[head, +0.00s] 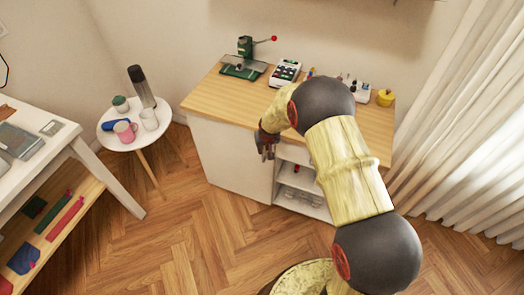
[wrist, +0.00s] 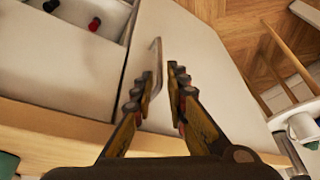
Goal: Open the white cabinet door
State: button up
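The white cabinet door (head: 228,160) is the plain left front panel of a wood-topped cabinet (head: 222,92). It looks shut, in line with the cabinet front. In the wrist view the door (wrist: 202,62) fills the middle, with a thin metal handle (wrist: 157,53) near its edge beside the open shelves. My gripper (head: 267,152) is in front of the door's right edge. In the wrist view my gripper (wrist: 160,72) is open, with a gap between the fingertips. The handle's visible end is close to the left fingertip, partly hidden by it; I cannot tell whether they touch.
Open shelves (head: 303,179) with small items lie right of the door. A round side table (head: 117,139) with cups and a bottle (head: 141,87) stands left of the cabinet. A white table (head: 62,141) is farther left. The wooden floor (head: 190,235) before the door is clear.

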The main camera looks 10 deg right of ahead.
jog(key=b, duration=0.1)
send_over(263, 161)
jog(key=f, duration=0.4)
jog(key=shift+w+f, duration=0.3)
jog(key=shift+f, duration=0.05)
grip_shut()
jog(key=shift+s, duration=0.1)
dwell(0.4)
